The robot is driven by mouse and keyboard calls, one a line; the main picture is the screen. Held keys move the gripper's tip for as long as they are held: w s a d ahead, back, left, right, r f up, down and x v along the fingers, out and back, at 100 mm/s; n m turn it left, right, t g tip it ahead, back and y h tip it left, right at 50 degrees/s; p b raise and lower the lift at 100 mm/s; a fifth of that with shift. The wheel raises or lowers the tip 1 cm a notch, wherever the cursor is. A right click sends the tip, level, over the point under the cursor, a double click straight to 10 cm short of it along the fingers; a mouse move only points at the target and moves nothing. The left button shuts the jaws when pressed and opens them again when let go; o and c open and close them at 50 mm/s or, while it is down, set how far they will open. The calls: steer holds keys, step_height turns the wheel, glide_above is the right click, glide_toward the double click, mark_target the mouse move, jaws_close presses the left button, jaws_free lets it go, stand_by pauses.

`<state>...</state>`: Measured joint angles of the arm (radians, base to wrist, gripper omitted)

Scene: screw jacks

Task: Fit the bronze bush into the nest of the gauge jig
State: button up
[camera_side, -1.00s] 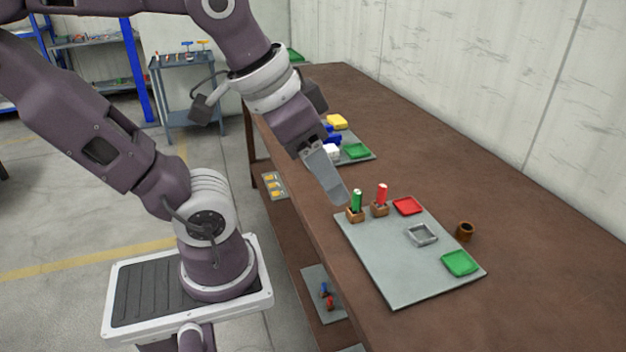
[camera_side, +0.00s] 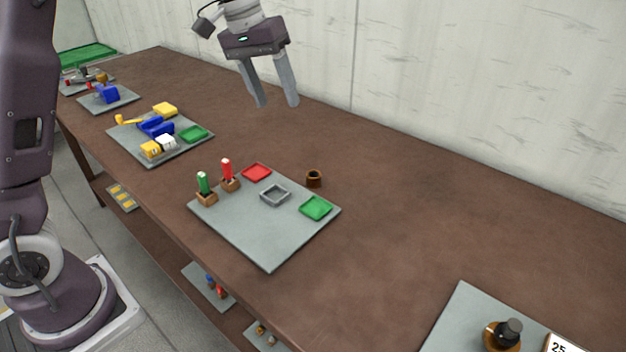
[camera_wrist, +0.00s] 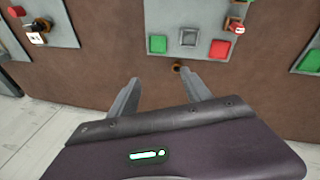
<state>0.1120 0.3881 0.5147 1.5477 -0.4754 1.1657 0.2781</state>
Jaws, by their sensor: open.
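The bronze bush (camera_side: 314,178) is a small brown ring with a dark bore. It stands upright on the bare table, just off the back edge of the gauge jig's grey plate (camera_side: 265,237). The nest (camera_side: 275,195) is a raised grey square frame on that plate, and it looks empty. My gripper (camera_side: 278,104) is open and empty, well above the table, up and left of the bush in the side view. In the wrist view the bush (camera_wrist: 178,68) shows close beside the right fingertip, with the nest (camera_wrist: 188,37) beyond it.
The plate also carries a red tray (camera_side: 257,172), a green tray (camera_side: 316,207), and green (camera_side: 203,182) and red (camera_side: 227,170) plugs in brown blocks. A plate with yellow and blue parts (camera_side: 157,127) lies left. A wall stands behind. Table right of the bush is clear.

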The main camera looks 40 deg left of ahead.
steer(key=w+a+f+g+y, duration=0.1)
steer(key=w+a+f, duration=0.1)
steer(key=w+f, duration=0.75)
steer(key=m+g+y, duration=0.1)
steer(key=m, duration=0.2)
glide_toward(312, 172)
steer(key=s+d+f, duration=0.1)
steer(key=d, duration=0.1)
steer(key=f, duration=0.7)
steer(key=shift+s+a+f, duration=0.1)
steer(key=shift+a+f, duration=0.15)
steer(key=shift+f, duration=0.1)
jaws_close()
